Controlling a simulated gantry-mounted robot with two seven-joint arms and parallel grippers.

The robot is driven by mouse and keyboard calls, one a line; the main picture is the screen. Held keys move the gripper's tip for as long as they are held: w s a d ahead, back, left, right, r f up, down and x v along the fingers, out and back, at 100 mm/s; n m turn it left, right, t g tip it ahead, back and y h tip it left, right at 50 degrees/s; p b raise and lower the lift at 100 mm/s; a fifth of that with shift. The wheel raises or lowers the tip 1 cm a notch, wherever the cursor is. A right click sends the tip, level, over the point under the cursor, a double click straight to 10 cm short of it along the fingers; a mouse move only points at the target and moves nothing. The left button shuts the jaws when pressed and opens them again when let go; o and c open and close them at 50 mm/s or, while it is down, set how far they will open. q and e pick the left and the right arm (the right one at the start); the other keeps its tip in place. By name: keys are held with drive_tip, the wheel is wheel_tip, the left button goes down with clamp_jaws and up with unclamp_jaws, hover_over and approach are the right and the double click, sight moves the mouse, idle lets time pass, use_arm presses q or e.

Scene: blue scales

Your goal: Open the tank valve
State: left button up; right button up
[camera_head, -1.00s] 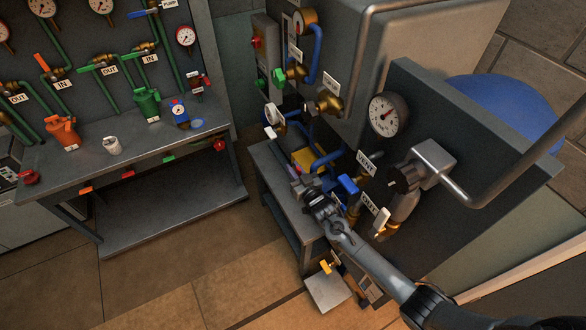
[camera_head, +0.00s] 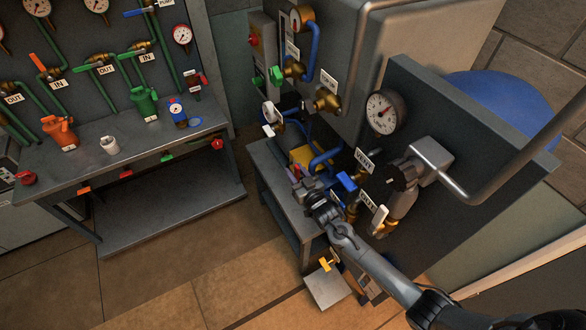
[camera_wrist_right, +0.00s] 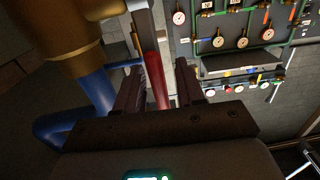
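My right gripper (camera_head: 300,178) is beside the pipework of the grey tank unit, left of a blue valve handle (camera_head: 347,181). In the right wrist view its two dark fingers (camera_wrist_right: 163,88) stand apart. A long red handle (camera_wrist_right: 155,80) shows in the gap, nearer the left finger; whether it touches is unclear. A small red tip (camera_head: 297,171) shows at the gripper in the head view. A white handle (camera_head: 379,216) sits below the VENT label (camera_head: 365,161). I cannot tell from the labels which valve is the tank valve. My left gripper is out of view.
A brass fitting (camera_wrist_right: 82,45) and blue pipe (camera_wrist_right: 92,95) are close on the left in the wrist view. A pressure gauge (camera_head: 381,112) sits on the unit. A workbench (camera_head: 160,215) with valves, jugs and gauges stands left. Floor between is free.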

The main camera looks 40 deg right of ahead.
sight(298, 177)
drive_tip(key=shift+s+a, duration=0.15)
drive_tip(key=shift+s, duration=1.2)
drive_tip(key=shift+s+a, duration=0.1)
drive_tip(key=shift+s, duration=1.2)
drive_tip(key=shift+a, duration=0.1)
